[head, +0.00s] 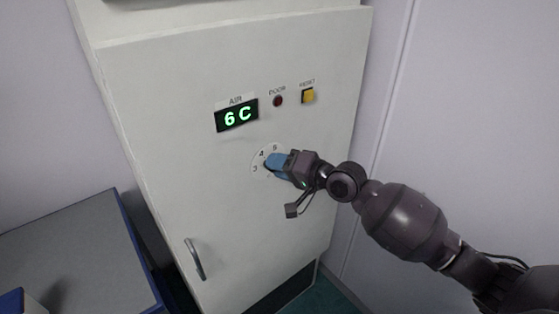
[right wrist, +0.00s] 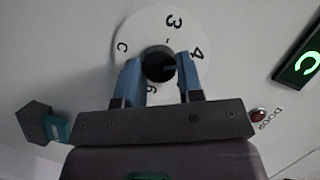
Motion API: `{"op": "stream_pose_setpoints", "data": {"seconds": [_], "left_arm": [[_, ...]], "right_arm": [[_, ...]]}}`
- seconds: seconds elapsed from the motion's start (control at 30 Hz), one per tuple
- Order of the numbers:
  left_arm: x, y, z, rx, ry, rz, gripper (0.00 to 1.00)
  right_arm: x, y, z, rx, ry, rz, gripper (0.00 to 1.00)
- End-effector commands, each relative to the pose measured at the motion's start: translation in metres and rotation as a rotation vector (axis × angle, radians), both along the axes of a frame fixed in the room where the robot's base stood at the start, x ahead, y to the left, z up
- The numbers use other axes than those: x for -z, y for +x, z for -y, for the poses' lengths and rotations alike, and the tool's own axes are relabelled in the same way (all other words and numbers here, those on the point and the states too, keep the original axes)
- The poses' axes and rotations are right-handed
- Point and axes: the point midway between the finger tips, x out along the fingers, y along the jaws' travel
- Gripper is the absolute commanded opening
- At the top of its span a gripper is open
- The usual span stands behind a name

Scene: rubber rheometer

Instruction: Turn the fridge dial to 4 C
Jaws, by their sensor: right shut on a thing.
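The fridge dial has a white plate (head: 257,161) with printed numbers on the pale fridge front. In the right wrist view, its dark round knob (right wrist: 158,62) sits between my blue fingers, and 3, 4 and 6 show around it on the plate. I cannot clearly tell where the knob points. My right gripper (head: 273,162) reaches in from the right and is shut on the knob, covering it in the head view. The green display (head: 237,116) above the dial reads 6 C. My left gripper is not in view.
A red door lamp (head: 278,101) and a yellow reset button (head: 308,96) sit above my right gripper. A metal handle (head: 195,259) is low on the fridge front. A grey, blue-edged table (head: 75,245) stands at the left.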

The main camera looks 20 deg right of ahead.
Motion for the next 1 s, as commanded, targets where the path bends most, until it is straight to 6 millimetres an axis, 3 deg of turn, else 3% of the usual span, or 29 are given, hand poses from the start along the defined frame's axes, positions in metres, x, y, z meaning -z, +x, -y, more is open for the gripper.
{"op": "stream_pose_setpoints", "data": {"seconds": [0.57, 0.6, 0.77, 1.0], "left_arm": [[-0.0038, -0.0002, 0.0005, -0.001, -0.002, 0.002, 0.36], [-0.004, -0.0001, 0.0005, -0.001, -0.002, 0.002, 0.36], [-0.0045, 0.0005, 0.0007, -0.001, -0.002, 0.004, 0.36], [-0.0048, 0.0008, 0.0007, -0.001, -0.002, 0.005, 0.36]], "right_arm": [[0.0006, -0.0005, -0.0007, -0.001, -0.034, 0.012, 0.11], [0.0006, -0.0005, -0.0007, -0.001, -0.034, 0.012, 0.36], [0.0004, -0.0004, -0.0006, -0.001, -0.034, 0.012, 0.6], [0.0, -0.0004, -0.0003, 0.0, -0.034, 0.012, 0.6]]}}
